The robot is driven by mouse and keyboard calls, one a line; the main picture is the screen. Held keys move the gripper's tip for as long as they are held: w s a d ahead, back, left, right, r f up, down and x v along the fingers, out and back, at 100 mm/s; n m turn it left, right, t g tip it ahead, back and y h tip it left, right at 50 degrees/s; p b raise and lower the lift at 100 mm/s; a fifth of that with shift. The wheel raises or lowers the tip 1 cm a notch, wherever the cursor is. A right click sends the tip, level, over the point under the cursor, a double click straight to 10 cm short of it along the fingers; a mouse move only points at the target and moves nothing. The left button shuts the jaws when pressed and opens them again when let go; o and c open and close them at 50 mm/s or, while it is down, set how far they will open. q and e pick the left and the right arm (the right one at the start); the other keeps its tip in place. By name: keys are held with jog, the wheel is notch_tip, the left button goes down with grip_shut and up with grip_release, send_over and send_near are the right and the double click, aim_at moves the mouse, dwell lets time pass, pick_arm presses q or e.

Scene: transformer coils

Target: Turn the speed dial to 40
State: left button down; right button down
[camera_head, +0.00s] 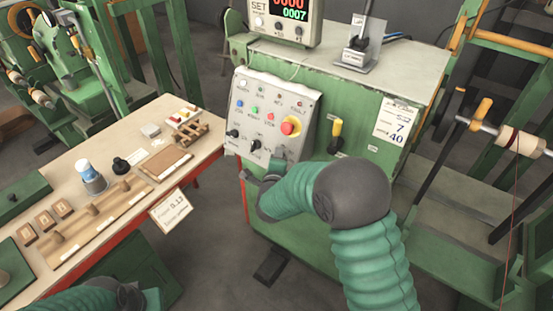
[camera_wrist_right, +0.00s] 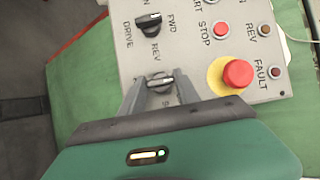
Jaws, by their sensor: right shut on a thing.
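The speed dial (camera_wrist_right: 160,82) is a dark round knob with a pale pointer line, low on the grey control panel (camera_head: 245,100). In the right wrist view my right gripper (camera_wrist_right: 157,88) has its two fingers around the knob, one on each side, shut on it. Its scale is mostly hidden by the gripper, so I cannot read the setting. In the head view my right gripper (camera_head: 274,168) is at the panel's lower edge and covers the dial. My left arm (camera_head: 85,298) shows at the bottom left; its fingers are out of the picture.
The drive knob (camera_wrist_right: 150,22) sits beside the dial. A red emergency button (camera_head: 290,125) on yellow and several small buttons are close by. A card (camera_head: 395,120) on the green cabinet reads 7 and 40. A workbench (camera_head: 120,145) with wooden parts stands left.

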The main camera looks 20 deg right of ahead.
jog(key=shift+s+f, duration=0.1)
jog(key=shift+f, duration=0.1)
jog(key=c, duration=1.3)
grip_release()
jog(key=o, duration=0.4)
jog(key=shift+r, duration=0.1)
jog(key=v, duration=1.6)
jog(key=shift+s+a+r, duration=0.1)
jog(key=shift+s+a, duration=0.05)
jog(key=shift+a, duration=0.1)
